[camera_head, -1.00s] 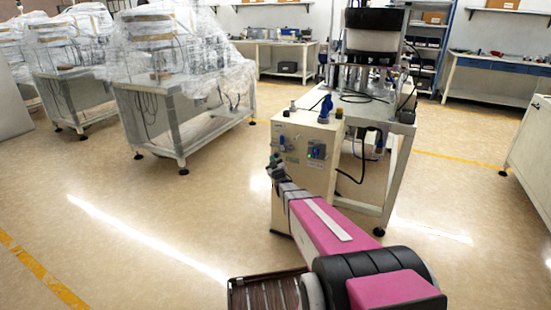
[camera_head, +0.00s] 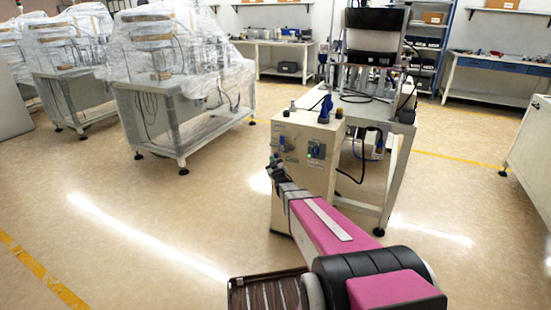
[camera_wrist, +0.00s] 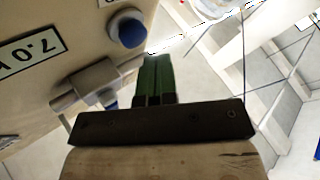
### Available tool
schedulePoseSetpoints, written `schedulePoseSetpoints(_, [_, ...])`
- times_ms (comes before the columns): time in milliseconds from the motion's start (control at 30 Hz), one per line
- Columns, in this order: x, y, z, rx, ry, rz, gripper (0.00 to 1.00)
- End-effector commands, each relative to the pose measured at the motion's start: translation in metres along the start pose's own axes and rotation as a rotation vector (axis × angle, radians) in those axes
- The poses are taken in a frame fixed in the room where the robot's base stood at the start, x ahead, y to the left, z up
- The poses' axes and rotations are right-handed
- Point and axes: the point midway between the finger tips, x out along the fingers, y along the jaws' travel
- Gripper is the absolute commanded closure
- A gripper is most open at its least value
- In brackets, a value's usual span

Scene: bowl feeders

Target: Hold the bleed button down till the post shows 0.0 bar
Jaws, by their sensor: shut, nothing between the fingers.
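The wrist view shows a round blue button (camera_wrist: 128,29) in a grey collar and a second blue-tipped metal fitting (camera_wrist: 98,84). I cannot tell for sure which is the bleed button. A white plate (camera_wrist: 30,52) with large dark characters is cut off at the left; I cannot read a pressure reliably. My gripper (camera_wrist: 156,60) is shut and empty, its green fingertips close beside the blue button; contact cannot be told.
A bowl feeder (camera_head: 375,40) stands on a table behind the post, with dark cables hanging beside it. Plastic-wrapped machines (camera_head: 165,55) stand on tables at the left. A cream cabinet (camera_head: 531,150) is at the right edge. The floor left of the post is clear.

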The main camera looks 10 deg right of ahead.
Motion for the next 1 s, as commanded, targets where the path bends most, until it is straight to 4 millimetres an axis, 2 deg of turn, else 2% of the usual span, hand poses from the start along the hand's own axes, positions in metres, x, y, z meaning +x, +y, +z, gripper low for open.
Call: schedulePoseSetpoints(1000, [0.006,0.0046,0.0042,0.0,0.0,0.0,1.0])
